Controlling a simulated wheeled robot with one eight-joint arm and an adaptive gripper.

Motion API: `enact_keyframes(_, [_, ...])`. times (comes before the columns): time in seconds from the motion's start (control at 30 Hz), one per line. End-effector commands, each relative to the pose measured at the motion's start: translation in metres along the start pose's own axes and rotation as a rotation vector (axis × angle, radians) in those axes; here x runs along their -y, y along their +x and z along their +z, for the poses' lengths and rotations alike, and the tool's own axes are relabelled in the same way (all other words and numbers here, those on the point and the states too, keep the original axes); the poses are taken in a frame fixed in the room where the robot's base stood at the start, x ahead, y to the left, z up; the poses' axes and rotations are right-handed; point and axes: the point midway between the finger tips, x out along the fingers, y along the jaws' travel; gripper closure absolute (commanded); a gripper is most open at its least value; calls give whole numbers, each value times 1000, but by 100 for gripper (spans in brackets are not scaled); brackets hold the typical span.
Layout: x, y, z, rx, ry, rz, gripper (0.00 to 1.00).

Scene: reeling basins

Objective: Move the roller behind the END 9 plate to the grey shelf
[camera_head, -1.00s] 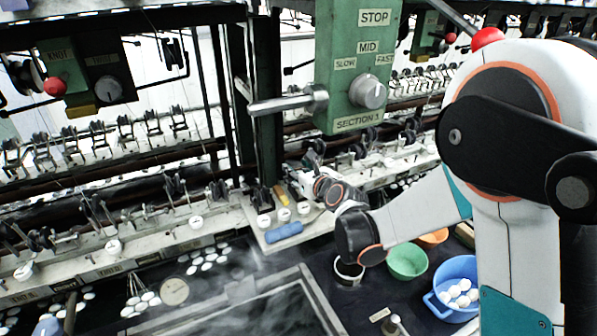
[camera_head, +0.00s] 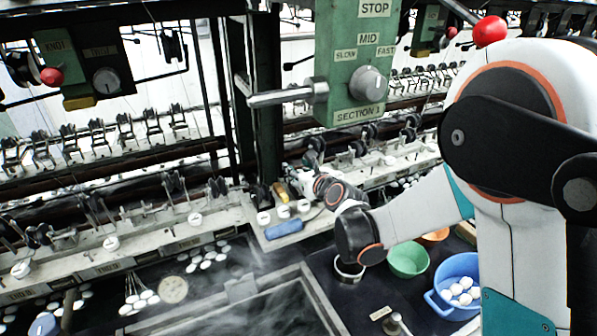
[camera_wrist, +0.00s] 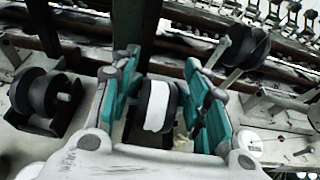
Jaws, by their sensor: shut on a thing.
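A roller with black end discs and a white middle (camera_wrist: 158,106) sits between the teal pads of my gripper (camera_wrist: 162,72) in the wrist view. The gripper is shut on it. In the head view my gripper (camera_head: 304,180) is small, over the pale ledge beside the dark green post, and the roller in it cannot be made out. Small plates (camera_head: 111,267) line the front of the pale machine rail; I cannot read END 9 on any. I cannot tell for certain which surface is the grey shelf.
Another black roller (camera_wrist: 40,93) stands left of my gripper, and a black reel (camera_wrist: 245,48) stands right of it. A blue roll (camera_head: 284,229) lies on the ledge. A green bowl (camera_head: 408,259) and blue basin (camera_head: 443,299) stand beneath my arm. A steaming basin (camera_head: 318,300) is in front.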

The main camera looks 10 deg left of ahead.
Motion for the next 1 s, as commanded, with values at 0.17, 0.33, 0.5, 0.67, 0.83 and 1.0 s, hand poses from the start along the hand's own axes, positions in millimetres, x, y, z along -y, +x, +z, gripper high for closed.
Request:
enact_keyframes(0.17, [-1, -1, -6, -10, -3, 6, 97])
enact_keyframes(0.33, [-2, -1, -8, -11, -3, 6, 97])
enact_keyframes(0.5, [-1, 0, -10, -11, -4, 5, 97])
enact_keyframes(0.67, [-1, 1, -15, -11, -5, 4, 97])
enact_keyframes(0.83, [0, 3, -20, -12, -5, 4, 97])
enact_keyframes(1.0, [1, 3, -22, -12, -5, 3, 97])
